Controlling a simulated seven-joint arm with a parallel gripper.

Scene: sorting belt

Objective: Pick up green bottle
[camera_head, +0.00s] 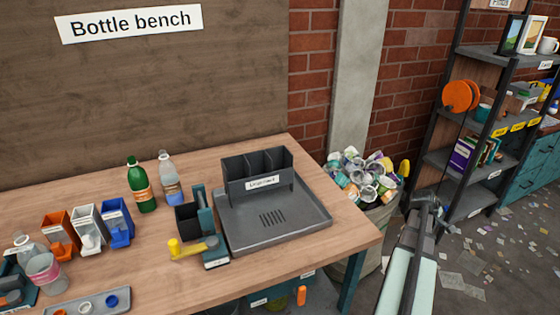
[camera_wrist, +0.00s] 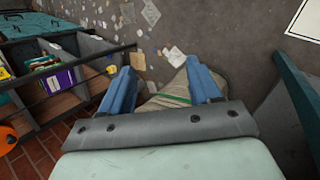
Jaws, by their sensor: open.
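The green bottle (camera_head: 141,186) stands upright on the wooden bench (camera_head: 160,262), towards its back, with an orange band around its middle. A clear bottle (camera_head: 169,178) with a blue lower part stands just to its right. My gripper (camera_head: 426,202) is off the bench's right side, far from the green bottle. In the wrist view my gripper (camera_wrist: 167,83) shows two blue fingers spread apart with nothing held between them. The wrist view looks at the floor and shelf, and the green bottle is not in it.
A grey tray (camera_head: 300,228) with a dark divided box (camera_head: 235,187) sits on the bench's right part. A yellow-handled device (camera_head: 187,248) stands in front of the bottles. Small coloured bins (camera_head: 117,235) are to the left. A full bin of crushed cans (camera_head: 385,212) stands beside the bench.

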